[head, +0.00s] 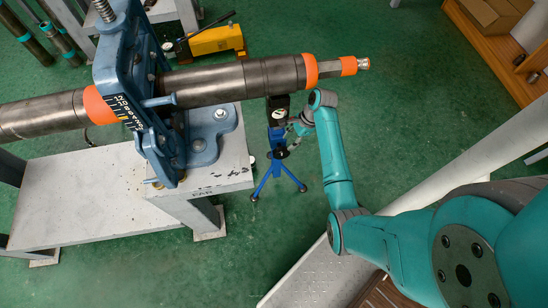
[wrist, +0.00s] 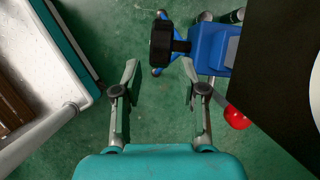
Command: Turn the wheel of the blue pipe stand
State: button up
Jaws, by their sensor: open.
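The blue pipe stand (head: 274,136) stands on blue tripod legs under the long pipe, right of the grey bench. In the wrist view its blue body (wrist: 211,46) is at the upper right. A black wheel (wrist: 162,44) on a short dark shaft sticks out from it to the left; it also shows small in the head view (head: 281,153). My gripper (wrist: 160,78) is open and empty. Its two fingers point toward the wheel, which lies just beyond the fingertips, apart from them in the picture. In the head view my gripper (head: 291,136) is beside the stand's right side.
A dark pipe (head: 220,84) with orange bands runs above, held in a blue vise (head: 135,85) on the grey bench (head: 90,192). Green floor is clear right of the stand.

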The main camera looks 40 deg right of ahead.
aim_at(278, 153)
jog(key=shift+w+a+r+m, duration=0.15)
jog(key=shift+r+m, duration=0.25)
jog(key=shift+m, duration=0.2)
jog(key=shift+a+f+h, duration=0.15)
jog(key=shift+h, duration=0.15)
jog(key=x, duration=1)
jog(key=shift+w+a+f, duration=0.1)
jog(key=shift+f, duration=0.05)
grip_shut()
